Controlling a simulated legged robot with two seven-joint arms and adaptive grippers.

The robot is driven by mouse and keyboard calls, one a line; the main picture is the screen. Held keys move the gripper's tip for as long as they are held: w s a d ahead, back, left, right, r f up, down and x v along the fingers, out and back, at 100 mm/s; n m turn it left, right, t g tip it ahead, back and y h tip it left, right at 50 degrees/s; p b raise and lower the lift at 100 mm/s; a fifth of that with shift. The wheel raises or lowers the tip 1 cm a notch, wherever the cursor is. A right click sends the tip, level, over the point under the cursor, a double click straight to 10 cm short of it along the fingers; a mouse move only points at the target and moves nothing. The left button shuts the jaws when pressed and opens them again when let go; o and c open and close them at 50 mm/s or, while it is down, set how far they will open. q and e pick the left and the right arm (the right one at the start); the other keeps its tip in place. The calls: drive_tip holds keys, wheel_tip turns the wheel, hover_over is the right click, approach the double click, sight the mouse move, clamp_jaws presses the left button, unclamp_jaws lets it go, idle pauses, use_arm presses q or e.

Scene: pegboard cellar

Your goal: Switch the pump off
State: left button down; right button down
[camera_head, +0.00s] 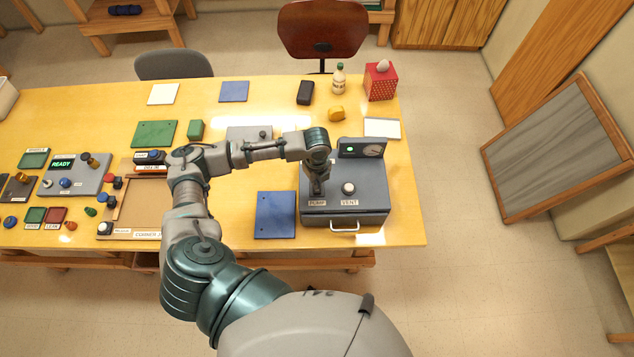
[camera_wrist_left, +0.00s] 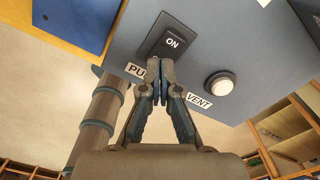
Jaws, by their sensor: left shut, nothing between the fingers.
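The grey-blue pump box (camera_head: 372,205) stands at the right end of the table. It has a PUMP label (camera_head: 317,203), a VENT label (camera_head: 350,203), a white round button (camera_head: 348,188) and a drawer-like handle in front. In the left wrist view, a black rocker switch (camera_wrist_left: 171,42) reads ON on its visible part; its lower end is partly hidden behind my fingertips. My left gripper (camera_head: 317,190) is shut and empty, its tips (camera_wrist_left: 160,92) at the lower end of the switch; I cannot tell whether they touch it. My right gripper is out of view.
A raised panel (camera_head: 362,148) with a green light and a dial stands at the box's back. A blue board (camera_head: 275,215) lies left of the box. A red dotted box (camera_head: 380,82), a bottle (camera_head: 339,80) and a yellow object (camera_head: 336,114) stand behind.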

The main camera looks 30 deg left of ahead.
use_arm(q)
wheel_tip(320, 180, up, 3)
drive_tip(key=shift+f+p, duration=0.15)
drive_tip(key=shift+p, duration=0.5)
drive_tip(key=shift+r, duration=1)
